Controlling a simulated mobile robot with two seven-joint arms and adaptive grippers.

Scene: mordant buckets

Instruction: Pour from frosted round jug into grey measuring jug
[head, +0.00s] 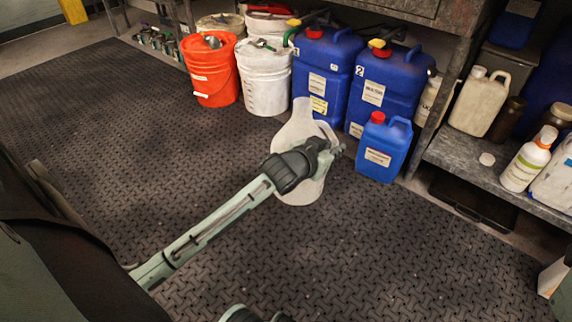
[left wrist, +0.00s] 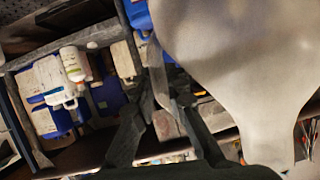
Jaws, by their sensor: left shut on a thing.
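The frosted round jug (head: 301,192) is a pale, whitish vessel with a narrower top and a wide rounded lower part. My left gripper (head: 325,155) crosses in front of its middle and is shut on it, with the jug roughly upright. In the left wrist view the jug (left wrist: 235,60) fills the right side, close to the dark fingers. What it holds inside cannot be made out. I cannot pick out a grey measuring jug in either view. My right gripper is not in view.
An orange bucket (head: 207,75) and a white bucket (head: 265,82) stand at the back. Large blue canisters (head: 322,80) and a small blue jug with a red cap (head: 382,150) stand right of them. A low shelf (head: 470,160) with bottles is at the right. The dark mat (head: 400,260) in front is clear.

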